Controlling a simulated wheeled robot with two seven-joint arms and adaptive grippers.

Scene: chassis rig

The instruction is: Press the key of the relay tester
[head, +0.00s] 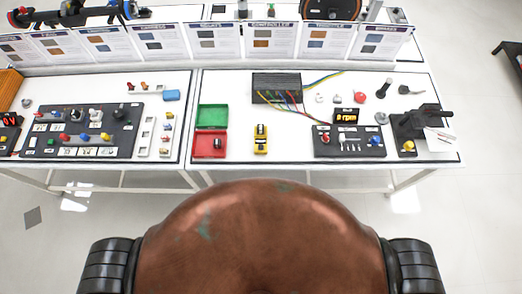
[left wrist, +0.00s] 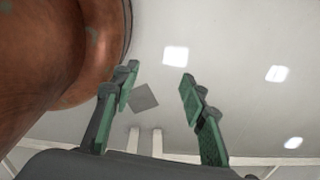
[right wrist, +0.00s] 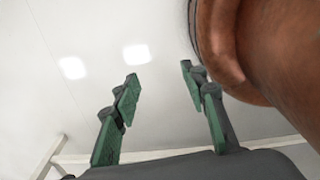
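No label reading relay tester is legible. A small yellow unit with black parts (head: 261,139) stands on the white bench in the head view, right of the red tray; it may be the relay tester, but I cannot tell. Its key is too small to make out. My left gripper (left wrist: 158,80) is open and empty in the left wrist view, with floor behind it. My right gripper (right wrist: 160,79) is open and empty in the right wrist view. Neither gripper shows in the head view, and no bench object is between the fingers.
A green tray (head: 212,116) and a red tray (head: 208,145) lie left of the yellow unit. A black wired box (head: 276,88) is behind it. A dark panel (head: 349,141) and a black clamp-like device (head: 420,121) are right. A control board (head: 80,130) is left.

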